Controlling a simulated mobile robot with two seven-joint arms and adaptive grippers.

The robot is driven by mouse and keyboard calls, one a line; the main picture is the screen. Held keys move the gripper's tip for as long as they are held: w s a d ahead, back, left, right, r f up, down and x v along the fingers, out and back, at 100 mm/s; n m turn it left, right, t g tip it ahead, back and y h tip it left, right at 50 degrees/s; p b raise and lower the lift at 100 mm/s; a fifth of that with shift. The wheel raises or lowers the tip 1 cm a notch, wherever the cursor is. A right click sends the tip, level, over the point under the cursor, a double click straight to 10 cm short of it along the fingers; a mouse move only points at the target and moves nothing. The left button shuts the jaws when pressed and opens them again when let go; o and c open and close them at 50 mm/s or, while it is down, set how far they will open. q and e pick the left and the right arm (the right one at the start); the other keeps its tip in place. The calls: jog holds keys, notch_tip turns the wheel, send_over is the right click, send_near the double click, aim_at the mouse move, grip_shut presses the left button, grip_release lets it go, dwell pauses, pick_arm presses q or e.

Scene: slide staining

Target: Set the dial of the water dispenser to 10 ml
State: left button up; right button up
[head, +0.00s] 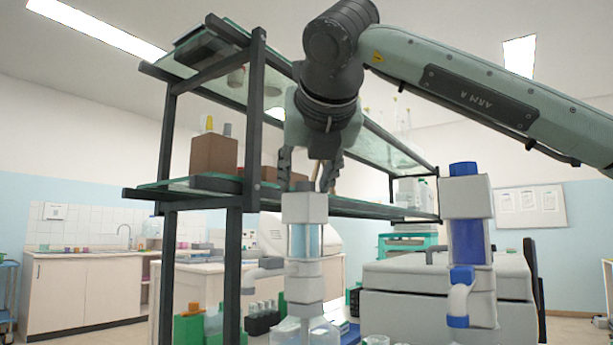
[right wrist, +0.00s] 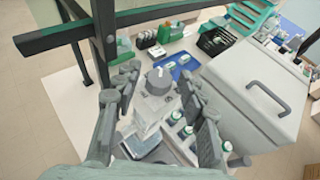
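The dispenser below my right gripper has a grey-white head (head: 304,208), a light-blue clear cylinder (head: 306,241) and a side spout; its lower part is a clear bottle. I take it for the water dispenser. My right gripper (head: 311,178) points down just above its top, with fingers spread. In the right wrist view, a grey round knob (right wrist: 159,80) sits between the open fingers (right wrist: 158,88), apart from them as far as I can see. The dial's marking is too small to read. My left gripper is not in view.
A second dispenser with a blue cap and blue cylinder (head: 467,240) stands to the right. A dark-framed glass shelf (head: 255,120) rises close behind and left of the gripper. A large grey-white box (head: 400,275) stands behind. A blue tray (right wrist: 178,68) and bottles crowd the bench.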

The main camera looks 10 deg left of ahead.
grip_shut()
jog(key=shift+f+n+y+b, duration=0.1)
jog(key=shift+n+y+b, duration=0.2)
jog(key=shift+n, duration=0.1)
jog(key=shift+w+d+n+g+y, duration=0.1)
jog(key=shift+n+g+y, duration=0.4)
jog(key=shift+n+y, duration=0.15)
jog(key=shift+w+d+n+g+y, duration=0.1)
jog(key=shift+n+g+y, duration=0.4)
jog(key=shift+n+y, duration=0.55)
jog(key=n+g+y+p, duration=0.2)
jog(key=g, duration=0.1)
jog(key=shift+w+d+r+n, duration=0.1)
jog(key=shift+r+n, duration=0.1)
jog(key=shift+n, duration=0.2)
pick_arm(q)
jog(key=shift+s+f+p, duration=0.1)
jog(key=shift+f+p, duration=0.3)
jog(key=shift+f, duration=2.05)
pick_arm(e)
jog(key=shift+n+g+y, duration=0.3)
jog(key=shift+n+y, duration=0.1)
